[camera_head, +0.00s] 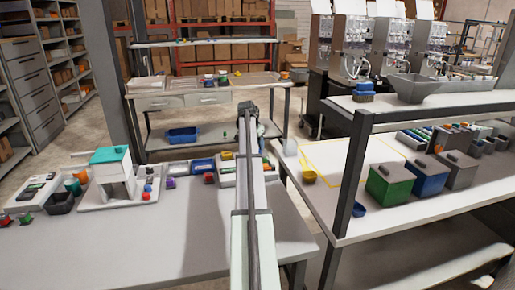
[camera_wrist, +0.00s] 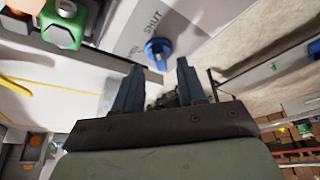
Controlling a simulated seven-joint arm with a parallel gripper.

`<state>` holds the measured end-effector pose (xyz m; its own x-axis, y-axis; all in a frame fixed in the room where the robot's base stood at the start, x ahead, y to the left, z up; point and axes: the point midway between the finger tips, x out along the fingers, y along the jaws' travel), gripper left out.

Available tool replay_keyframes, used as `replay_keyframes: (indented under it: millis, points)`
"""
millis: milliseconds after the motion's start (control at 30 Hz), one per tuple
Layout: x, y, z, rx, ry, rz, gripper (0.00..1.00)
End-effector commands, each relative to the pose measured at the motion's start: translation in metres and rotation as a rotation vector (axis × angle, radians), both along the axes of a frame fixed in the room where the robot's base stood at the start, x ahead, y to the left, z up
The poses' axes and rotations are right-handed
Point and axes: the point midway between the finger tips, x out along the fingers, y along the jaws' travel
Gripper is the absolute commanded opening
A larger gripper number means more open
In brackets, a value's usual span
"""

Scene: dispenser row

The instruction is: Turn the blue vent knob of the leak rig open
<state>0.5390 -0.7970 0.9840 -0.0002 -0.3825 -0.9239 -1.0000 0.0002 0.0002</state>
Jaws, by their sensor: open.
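The blue vent knob (camera_wrist: 157,48) shows in the wrist view on a light grey panel (camera_wrist: 125,28), beside the printed word SHUT. My gripper (camera_wrist: 160,64) is open, with its two dark blue fingers pointing at the panel. The knob appears between and just beyond the fingertips, with nothing held. I cannot tell from this view whether the fingers touch it. In the head view, my gripper (camera_head: 246,112) is at the far end of my arm, and the knob cannot be made out there.
A green box (camera_wrist: 62,24) is at the upper left in the wrist view. In the head view, a teal-topped device (camera_head: 111,155) and small coloured parts stand on the left table. Green (camera_head: 390,184) and blue (camera_head: 428,178) boxes stand on the right bench, behind a dark post (camera_head: 350,180).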

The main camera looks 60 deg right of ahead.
Motion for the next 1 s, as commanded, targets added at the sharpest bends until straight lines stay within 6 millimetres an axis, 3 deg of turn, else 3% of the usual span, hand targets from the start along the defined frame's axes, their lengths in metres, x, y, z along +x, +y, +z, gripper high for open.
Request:
replay_keyframes:
  millis: [200, 600, 1000]
  points:
    - [0.0, -0.008, -0.018, 0.001, 0.0, 0.0, 0.4]
    - [0.0, -0.009, -0.022, 0.0, 0.0, 0.0, 0.4]
    - [0.0, -0.009, -0.022, 0.0, 0.0, 0.0, 0.02]
